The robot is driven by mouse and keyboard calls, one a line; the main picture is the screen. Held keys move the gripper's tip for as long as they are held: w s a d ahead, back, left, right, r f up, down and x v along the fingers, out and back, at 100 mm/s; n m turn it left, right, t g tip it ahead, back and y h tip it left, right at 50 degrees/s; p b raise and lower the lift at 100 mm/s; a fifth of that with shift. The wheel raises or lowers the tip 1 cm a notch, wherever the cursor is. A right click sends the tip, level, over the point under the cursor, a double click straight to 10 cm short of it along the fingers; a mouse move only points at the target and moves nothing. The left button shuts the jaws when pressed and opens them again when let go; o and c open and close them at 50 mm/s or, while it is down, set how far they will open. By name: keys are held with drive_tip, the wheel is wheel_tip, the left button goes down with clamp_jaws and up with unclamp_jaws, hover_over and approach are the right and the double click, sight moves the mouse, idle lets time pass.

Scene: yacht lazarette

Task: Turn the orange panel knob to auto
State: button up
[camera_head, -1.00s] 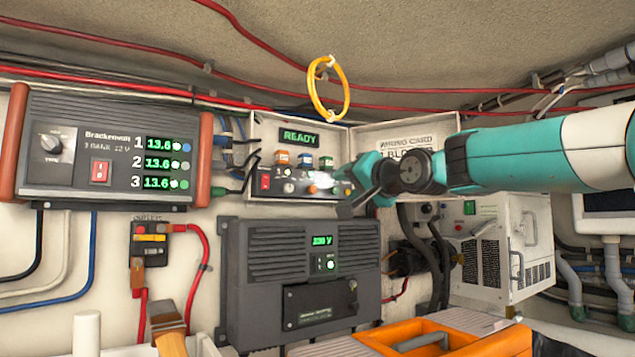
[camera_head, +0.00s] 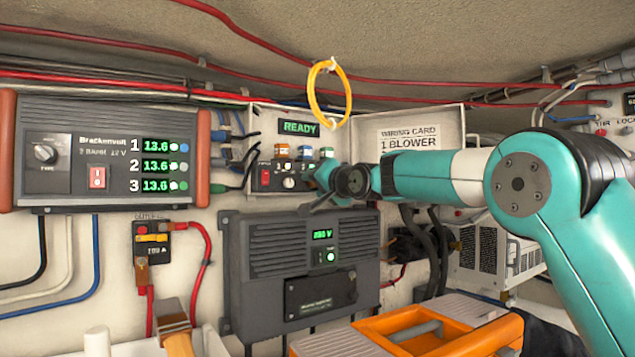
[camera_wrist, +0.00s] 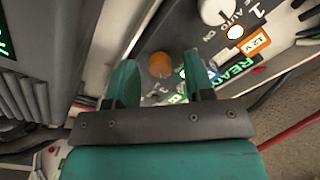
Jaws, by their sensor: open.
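The orange knob (camera_wrist: 159,65) shows in the wrist view on the grey control panel, in line with the gap between my fingertips. Which way it points is too small to tell. My gripper (camera_wrist: 161,78) is open, one teal finger on each side of the knob's line of sight; whether the fingers touch it cannot be told. In the head view my gripper (camera_head: 314,192) is at the lower right of the panel (camera_head: 255,120) and hides the orange knob. A white knob (camera_wrist: 216,10) on the same panel has AUTO and ON lettering near it.
The panel's READY display (camera_head: 298,127) is lit green, with a red switch (camera_head: 265,177) and white knob (camera_head: 289,182) lower down. A hinged lid with a wiring card (camera_head: 410,136) stands right. A yellow cable loop (camera_head: 315,95) hangs above; a grey unit (camera_head: 262,285) sits below.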

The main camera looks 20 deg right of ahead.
clamp_jaws()
drive_tip(key=shift+n, duration=0.3)
drive_tip(key=n+b, duration=0.2)
drive_tip(key=n, duration=0.1)
drive_tip(key=shift+f+b, duration=0.1)
drive_tip(key=shift+b, duration=0.3)
drive_tip(key=shift+n+b, duration=0.9)
drive_tip(key=shift+n, duration=1.6)
unclamp_jaws()
